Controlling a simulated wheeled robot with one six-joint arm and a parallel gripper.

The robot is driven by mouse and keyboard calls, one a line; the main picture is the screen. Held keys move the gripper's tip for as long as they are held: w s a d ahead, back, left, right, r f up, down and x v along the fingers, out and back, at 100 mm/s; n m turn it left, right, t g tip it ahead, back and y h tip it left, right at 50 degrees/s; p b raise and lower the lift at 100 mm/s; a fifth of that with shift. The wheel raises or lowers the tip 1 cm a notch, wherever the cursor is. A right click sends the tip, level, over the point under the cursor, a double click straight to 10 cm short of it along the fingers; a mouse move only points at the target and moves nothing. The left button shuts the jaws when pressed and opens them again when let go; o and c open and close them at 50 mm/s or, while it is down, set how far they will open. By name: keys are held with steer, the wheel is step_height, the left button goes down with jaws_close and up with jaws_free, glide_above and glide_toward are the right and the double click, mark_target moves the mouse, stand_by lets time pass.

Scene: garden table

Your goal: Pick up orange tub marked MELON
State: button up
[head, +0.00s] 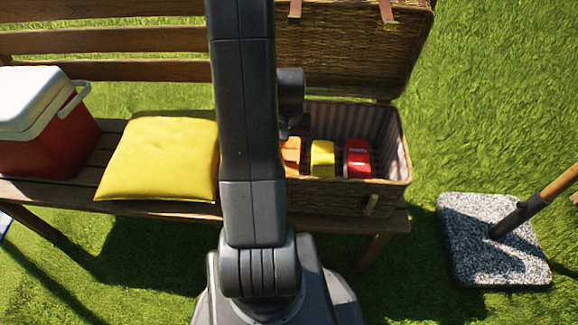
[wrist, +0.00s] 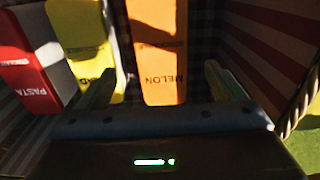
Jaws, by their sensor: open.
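The orange tub marked MELON (wrist: 160,65) stands in the wicker basket, and its label reads upside down in the wrist view. In the head view only part of the orange tub (head: 291,150) shows beside my arm. My gripper (wrist: 160,85) is open, with one finger on each side of the orange tub in the picture. I cannot tell whether either finger touches the tub. My arm hides the gripper's fingers in the head view.
A yellow tub (head: 322,158) and a red tub marked PASTA (head: 358,158) stand in the same open basket (head: 398,150), on a wooden bench. The basket's striped lining is close to the right finger. A yellow cushion (head: 160,160) and a red cooler (head: 45,140) sit to the left.

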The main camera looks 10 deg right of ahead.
mark_target(289, 157)
step_height(289, 157, down, 7)
steer(key=shift+w+f+b, duration=0.1)
steer(key=shift+f+b, duration=0.1)
steer(key=shift+b, duration=0.9)
steer(key=shift+r, duration=0.1)
steer(key=c, duration=1.5)
